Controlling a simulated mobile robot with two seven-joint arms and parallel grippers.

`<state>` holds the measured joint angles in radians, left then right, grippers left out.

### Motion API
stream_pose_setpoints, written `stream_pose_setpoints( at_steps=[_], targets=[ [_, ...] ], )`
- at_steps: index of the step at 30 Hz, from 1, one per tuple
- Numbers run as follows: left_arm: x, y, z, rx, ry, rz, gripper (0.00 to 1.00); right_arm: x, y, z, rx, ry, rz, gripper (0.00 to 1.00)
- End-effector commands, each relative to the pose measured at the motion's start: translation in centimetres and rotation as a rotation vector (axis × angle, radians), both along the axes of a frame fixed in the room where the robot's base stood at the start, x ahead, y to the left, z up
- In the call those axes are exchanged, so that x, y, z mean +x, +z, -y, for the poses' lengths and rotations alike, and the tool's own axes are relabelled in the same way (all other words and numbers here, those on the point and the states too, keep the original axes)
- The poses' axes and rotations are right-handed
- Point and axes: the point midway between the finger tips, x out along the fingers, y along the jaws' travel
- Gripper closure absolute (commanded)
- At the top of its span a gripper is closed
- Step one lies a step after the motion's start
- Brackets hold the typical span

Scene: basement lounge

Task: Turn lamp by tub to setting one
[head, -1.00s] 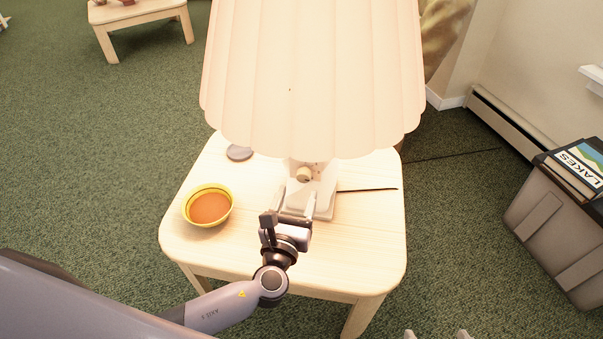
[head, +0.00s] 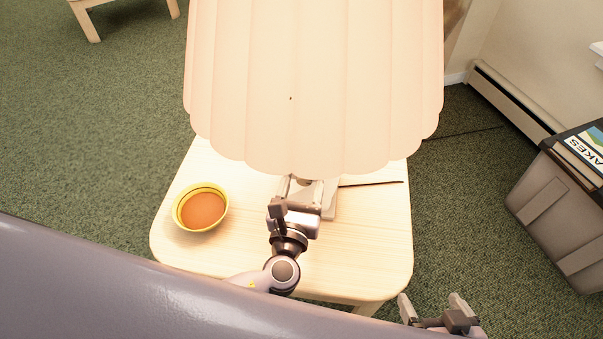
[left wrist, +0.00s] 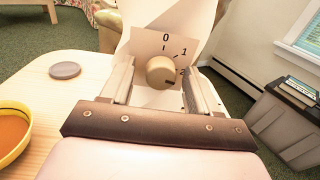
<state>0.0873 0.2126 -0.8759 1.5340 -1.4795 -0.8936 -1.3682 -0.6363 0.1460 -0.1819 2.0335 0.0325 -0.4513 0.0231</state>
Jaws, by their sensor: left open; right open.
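The lamp's large pleated shade (head: 312,90) fills the upper middle of the head view. Its pale base (head: 329,203) stands on the light wooden table (head: 365,245). In the left wrist view a round beige knob (left wrist: 160,71) sits on a dial plate (left wrist: 148,42) marked 0, 1 and 2. A dark mark shows at the knob's lower right, near the 2. My left gripper (head: 300,184) is open at the lamp, with one finger on each side of the knob; contact cannot be told. The shade and gripper hide the knob in the head view. My right gripper (head: 434,304) is open and empty at the lower right.
A yellow bowl (head: 201,208) of orange-brown liquid stands left of the lamp. A grey disc (left wrist: 65,70) lies on the table. A dark cord (head: 370,183) runs right from the lamp. A grey tub (head: 555,215) with books stands on the right. Green carpet surrounds the table.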

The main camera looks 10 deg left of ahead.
Motion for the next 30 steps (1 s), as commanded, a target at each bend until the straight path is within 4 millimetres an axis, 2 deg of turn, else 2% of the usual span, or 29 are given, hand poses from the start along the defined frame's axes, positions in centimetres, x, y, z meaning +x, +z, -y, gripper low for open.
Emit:
stream_pose_setpoints(
  at_steps=[11,12,17,30],
  targets=[
    [-0.14,0.0,0.15,0.0,0.0,0.0,0.4,-0.09,-0.1,0.19,-0.007,0.005,-0.002,0.0],
    [-0.14,0.0,0.15,0.0,0.0,0.0,0.43,-0.11,-0.11,0.21,-0.008,0.006,-0.002,0.0],
    [-0.14,0.0,0.14,0.0,0.0,0.0,0.95,-0.14,-0.13,0.25,-0.009,0.006,-0.003,0.0],
    [-0.11,-0.18,0.17,-0.076,-0.001,0.008,0.95,-0.14,-0.88,0.15,-0.005,0.004,-0.006,0.0]
  ],
)
